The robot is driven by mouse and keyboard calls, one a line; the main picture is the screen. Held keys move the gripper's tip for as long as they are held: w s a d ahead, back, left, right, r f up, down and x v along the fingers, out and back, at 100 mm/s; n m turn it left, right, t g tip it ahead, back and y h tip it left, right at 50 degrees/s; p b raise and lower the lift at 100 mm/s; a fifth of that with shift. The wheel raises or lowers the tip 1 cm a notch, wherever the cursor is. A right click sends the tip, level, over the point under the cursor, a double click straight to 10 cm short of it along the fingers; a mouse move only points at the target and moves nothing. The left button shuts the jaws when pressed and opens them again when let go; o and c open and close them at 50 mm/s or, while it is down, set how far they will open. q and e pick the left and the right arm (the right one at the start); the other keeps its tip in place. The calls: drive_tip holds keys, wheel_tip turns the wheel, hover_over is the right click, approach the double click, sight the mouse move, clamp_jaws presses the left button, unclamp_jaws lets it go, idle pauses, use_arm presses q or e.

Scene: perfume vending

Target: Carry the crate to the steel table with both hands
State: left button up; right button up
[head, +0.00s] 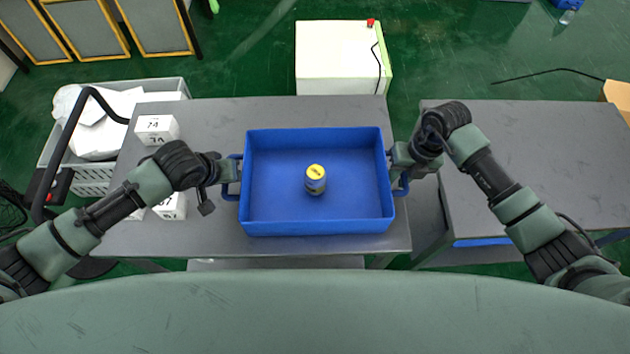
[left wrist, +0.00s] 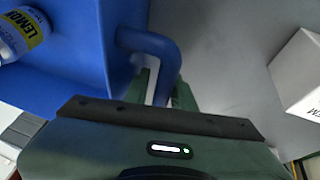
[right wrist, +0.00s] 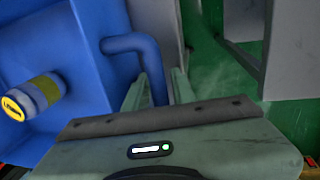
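The blue crate (head: 318,225) is over the grey table (head: 215,245) in the middle of the head view. A bottle with a yellow cap (head: 315,180) stands inside it. My left gripper (head: 229,172) is at the crate's left handle; in the left wrist view its fingers (left wrist: 165,92) close around the bar. My right gripper (head: 399,172) is at the right handle; in the right wrist view its fingers (right wrist: 157,92) sit on both sides of the bar. Whether the crate's bottom touches the table is hidden.
A second grey table (head: 560,140) with a clear top stands to the right, across a narrow gap. White boxes (head: 157,128) stand left of the crate. A white cabinet (head: 335,60) is behind, and a grey basket with white bags (head: 95,180) is far left.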

use_arm(q)
clamp_jaws()
use_arm(e)
clamp_jaws()
use_arm(q)
drive_tip(key=shift+r, duration=0.1)
use_arm(e)
drive_tip(key=shift+r, duration=0.1)
idle(1.0)
